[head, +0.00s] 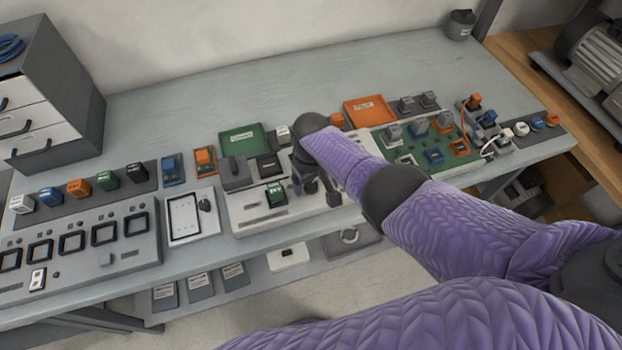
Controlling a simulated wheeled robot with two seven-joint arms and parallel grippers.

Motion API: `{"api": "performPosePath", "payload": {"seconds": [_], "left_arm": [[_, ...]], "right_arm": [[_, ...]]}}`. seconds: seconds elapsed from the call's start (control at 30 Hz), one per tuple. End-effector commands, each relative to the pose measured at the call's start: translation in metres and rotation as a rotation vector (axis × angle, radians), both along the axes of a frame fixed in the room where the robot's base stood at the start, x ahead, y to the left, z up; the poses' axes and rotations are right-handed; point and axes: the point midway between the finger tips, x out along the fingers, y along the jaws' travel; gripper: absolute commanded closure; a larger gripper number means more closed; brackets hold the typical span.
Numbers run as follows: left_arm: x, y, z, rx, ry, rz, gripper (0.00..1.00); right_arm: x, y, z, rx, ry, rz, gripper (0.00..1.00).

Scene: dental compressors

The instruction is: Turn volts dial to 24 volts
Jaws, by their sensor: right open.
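My right arm in its purple sleeve reaches in from the right. My right gripper (318,196) points down over the right part of the light grey test unit (257,218) in the middle of the bench. It is open, with its fingers close to the unit's top face. The unit carries a dark block, a dark display and a small green module (275,195). I cannot make out the volts dial or its setting; my gripper and forearm cover that part of the unit. I cannot tell whether the fingers touch anything. My left gripper is not in view.
A panel with several square black frames (72,242) fills the bench's left end. Green (243,139) and orange (369,110) trays lie behind the unit. A green circuit board (404,155) with modules lies to the right, beside my forearm.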

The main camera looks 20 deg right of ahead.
Motion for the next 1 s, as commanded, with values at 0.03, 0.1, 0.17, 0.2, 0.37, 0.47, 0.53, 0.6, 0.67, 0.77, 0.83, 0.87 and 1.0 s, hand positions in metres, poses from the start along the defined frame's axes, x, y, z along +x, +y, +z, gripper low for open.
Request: {"api": "performPosePath", "payload": {"seconds": [0.03, 0.1, 0.17, 0.2, 0.37, 0.47, 0.53, 0.6, 0.67, 0.77, 0.83, 0.87, 1.0], "left_arm": [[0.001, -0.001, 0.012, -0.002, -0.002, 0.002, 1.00], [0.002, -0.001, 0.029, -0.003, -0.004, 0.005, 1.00], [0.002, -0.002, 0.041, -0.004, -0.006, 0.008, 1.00], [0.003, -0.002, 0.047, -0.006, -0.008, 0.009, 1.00], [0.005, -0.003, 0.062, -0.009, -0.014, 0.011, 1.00], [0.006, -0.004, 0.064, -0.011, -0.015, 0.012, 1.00], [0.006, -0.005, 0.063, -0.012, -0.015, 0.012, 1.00], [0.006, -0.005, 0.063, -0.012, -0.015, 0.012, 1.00], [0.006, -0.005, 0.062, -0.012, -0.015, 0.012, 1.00], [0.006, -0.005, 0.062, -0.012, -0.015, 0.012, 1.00], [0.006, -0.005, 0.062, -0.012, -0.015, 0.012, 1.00], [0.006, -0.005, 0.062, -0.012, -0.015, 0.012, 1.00], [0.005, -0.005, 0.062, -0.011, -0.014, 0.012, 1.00]], "right_arm": [[0.001, 0.000, 0.015, 0.001, -0.003, 0.000, 0.19], [0.001, 0.000, 0.035, 0.001, -0.004, 0.000, 0.19], [0.001, 0.000, 0.052, 0.001, -0.004, 0.001, 0.19], [0.001, 0.000, 0.063, 0.001, -0.005, 0.001, 0.19], [0.001, 0.000, 0.089, 0.001, -0.003, -0.001, 0.19], [0.000, 0.000, 0.096, 0.001, -0.002, -0.001, 0.19], [0.000, 0.000, 0.096, 0.001, -0.002, -0.001, 0.19], [0.000, 0.000, 0.095, 0.000, -0.001, -0.001, 0.19], [0.000, 0.000, 0.095, 0.000, -0.001, -0.001, 0.19], [0.000, 0.000, 0.095, 0.000, -0.001, -0.001, 0.19], [0.000, 0.000, 0.095, 0.000, -0.001, 0.000, 0.19], [0.000, 0.000, 0.095, 0.000, -0.001, 0.000, 0.19], [-0.015, 0.008, 0.085, 0.023, -0.012, 0.017, 0.19]]}}
